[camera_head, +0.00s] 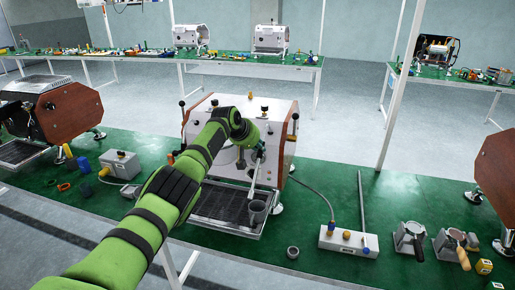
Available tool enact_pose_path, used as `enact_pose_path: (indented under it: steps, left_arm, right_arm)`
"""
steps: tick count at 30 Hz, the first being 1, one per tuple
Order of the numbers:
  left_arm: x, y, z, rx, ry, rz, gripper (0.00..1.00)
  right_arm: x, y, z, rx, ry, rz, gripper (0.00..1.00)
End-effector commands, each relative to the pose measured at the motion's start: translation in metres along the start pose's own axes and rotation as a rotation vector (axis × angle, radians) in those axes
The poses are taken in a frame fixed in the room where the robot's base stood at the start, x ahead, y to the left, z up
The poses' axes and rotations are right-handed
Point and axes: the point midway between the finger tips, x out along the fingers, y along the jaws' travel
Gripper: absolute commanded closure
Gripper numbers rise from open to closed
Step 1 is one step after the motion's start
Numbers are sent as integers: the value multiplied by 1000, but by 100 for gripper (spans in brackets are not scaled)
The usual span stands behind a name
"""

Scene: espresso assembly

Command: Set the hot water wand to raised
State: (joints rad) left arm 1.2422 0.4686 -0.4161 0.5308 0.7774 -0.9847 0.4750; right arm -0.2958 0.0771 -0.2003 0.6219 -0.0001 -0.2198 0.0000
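The espresso machine (269,113) stands on the green table in the middle, with a white front and wooden side panels. A thin pale wand (254,179) hangs down at the right of its front, slightly tilted. I take it to be the hot water wand. My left arm, in a green sleeve, reaches in from the lower left across the machine's front. My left gripper (259,152) is at the wand's upper end; it is too small to tell whether its fingers are open or shut, or touch the wand. My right gripper is not in view.
A white box with knobs (347,241) and portafilters (409,237) lie to the right. A grey box (120,164) stands on the left. The table's right front is partly clear.

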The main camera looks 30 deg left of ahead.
Motion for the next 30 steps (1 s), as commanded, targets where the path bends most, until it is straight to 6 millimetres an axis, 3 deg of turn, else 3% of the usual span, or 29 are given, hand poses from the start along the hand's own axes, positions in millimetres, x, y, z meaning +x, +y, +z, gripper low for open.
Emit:
enact_pose_path:
  steps: [8,9,11,23,30]
  left_arm:
    - [-3,4,-4,0,10,10,100]
    - [-3,4,-4,0,10,10,74]
    - [-2,4,-4,0,9,10,53]
    - [-2,2,-1,0,2,5,53]
    - [-15,1,-2,2,2,5,53]
  right_arm:
    - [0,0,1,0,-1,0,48]
    - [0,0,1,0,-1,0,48]
    - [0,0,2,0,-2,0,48]
    - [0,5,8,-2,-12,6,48]
    - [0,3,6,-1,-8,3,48]
